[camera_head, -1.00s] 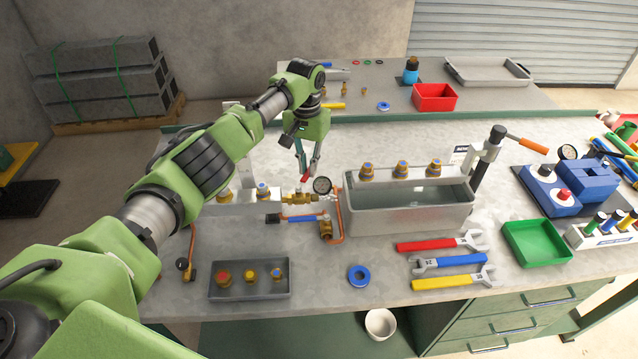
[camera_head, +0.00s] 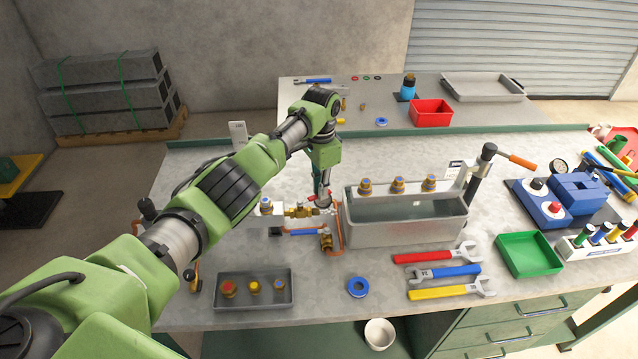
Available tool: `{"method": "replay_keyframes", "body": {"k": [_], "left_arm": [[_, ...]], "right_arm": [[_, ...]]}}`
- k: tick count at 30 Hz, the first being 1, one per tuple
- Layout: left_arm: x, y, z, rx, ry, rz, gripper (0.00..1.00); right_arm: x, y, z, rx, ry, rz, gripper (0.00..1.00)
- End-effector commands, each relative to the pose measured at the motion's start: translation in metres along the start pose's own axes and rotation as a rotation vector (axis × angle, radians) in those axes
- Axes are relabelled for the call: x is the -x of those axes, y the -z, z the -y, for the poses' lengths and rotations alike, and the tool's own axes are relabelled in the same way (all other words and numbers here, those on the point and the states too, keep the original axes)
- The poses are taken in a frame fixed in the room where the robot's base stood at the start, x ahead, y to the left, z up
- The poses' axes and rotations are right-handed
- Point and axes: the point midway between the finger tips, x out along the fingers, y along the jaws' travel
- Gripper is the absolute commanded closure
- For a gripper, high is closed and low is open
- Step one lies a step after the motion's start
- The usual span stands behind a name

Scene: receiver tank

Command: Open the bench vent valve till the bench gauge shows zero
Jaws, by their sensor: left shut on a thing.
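My left gripper (camera_head: 320,188) reaches down over the brass fittings (camera_head: 298,211) on the bench, left of the grey tank. Its fingers are shut at a small red valve handle (camera_head: 311,198), close beside the bench gauge (camera_head: 324,201). The fingers cover part of the handle and the dial, so the needle cannot be read. A blue lever (camera_head: 303,232) lies level below, beside a brass valve (camera_head: 326,240) on a copper pipe. My right gripper is not in view.
The grey tank (camera_head: 405,231) stands right of the gauge, with brass valves along its back. Wrenches (camera_head: 437,254), a blue ring (camera_head: 357,287) and a tray of brass fittings (camera_head: 285,302) lie in front. A hand pump lever (camera_head: 522,161) rises at the tank's right.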

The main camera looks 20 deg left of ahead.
Motion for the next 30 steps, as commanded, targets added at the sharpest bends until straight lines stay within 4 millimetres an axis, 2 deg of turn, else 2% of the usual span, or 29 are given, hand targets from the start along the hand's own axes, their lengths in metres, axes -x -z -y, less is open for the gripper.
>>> {"method": "replay_keyframes", "body": {"k": [15,16,18,30], "left_arm": [[0.0009,0.002,-0.0014,-0.02,0.001,-0.006,1.0],[0.0009,0.0021,-0.0014,-0.02,0.001,-0.006,0.83],[0.0009,0.0019,-0.0014,-0.02,0.001,-0.005,0.72],[0.0056,0.0014,-0.0007,-0.019,0.002,-0.004,0.72]], "right_arm": [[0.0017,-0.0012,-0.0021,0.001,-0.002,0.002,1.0],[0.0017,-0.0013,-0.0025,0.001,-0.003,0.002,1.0],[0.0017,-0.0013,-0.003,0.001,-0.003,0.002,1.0],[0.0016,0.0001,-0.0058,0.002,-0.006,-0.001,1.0]]}}
